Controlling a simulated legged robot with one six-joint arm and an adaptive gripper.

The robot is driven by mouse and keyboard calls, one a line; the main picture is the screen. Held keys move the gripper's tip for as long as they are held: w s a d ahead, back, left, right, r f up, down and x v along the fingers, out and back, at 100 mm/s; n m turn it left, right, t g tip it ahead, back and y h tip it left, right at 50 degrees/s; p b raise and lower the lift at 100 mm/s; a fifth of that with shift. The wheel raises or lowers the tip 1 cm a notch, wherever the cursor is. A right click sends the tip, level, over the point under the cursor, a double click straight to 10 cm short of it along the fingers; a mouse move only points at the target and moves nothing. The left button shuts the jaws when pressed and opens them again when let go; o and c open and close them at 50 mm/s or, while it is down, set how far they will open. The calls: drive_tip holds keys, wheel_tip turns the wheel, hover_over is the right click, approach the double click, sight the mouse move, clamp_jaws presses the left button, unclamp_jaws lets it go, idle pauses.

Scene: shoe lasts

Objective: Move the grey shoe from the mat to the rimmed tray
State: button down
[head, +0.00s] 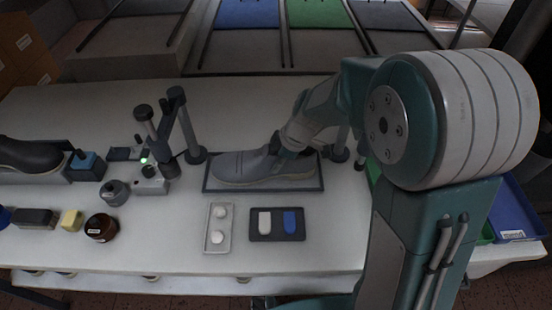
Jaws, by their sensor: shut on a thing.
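The grey shoe (240,167) lies lengthwise on the dark rectangular mat (208,186) in the middle of the table, its toe to the left. My gripper (283,152) is shut on the shoe at its upper middle part, coming from the upper right. The fingertips are small and partly hidden against the shoe. I cannot tell whether the sole is apart from the mat. No rimmed tray that I can name surely is clear of my arm; a blue tray (524,212) with a raised rim shows at the right edge, partly behind my arm.
A small tray with white round pieces (217,238) and a dark tray with a white and a blue piece (276,235) lie in front of the mat. Dark posts (186,125) stand behind its left end. A black shoe (30,154), jars and blocks fill the left.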

drive_tip(key=shift+f, duration=0.15)
idle(0.5)
drive_tip(key=c, duration=0.6)
unclamp_jaws()
drive_tip(key=shift+o, duration=0.2)
drive_tip(key=v, duration=0.7)
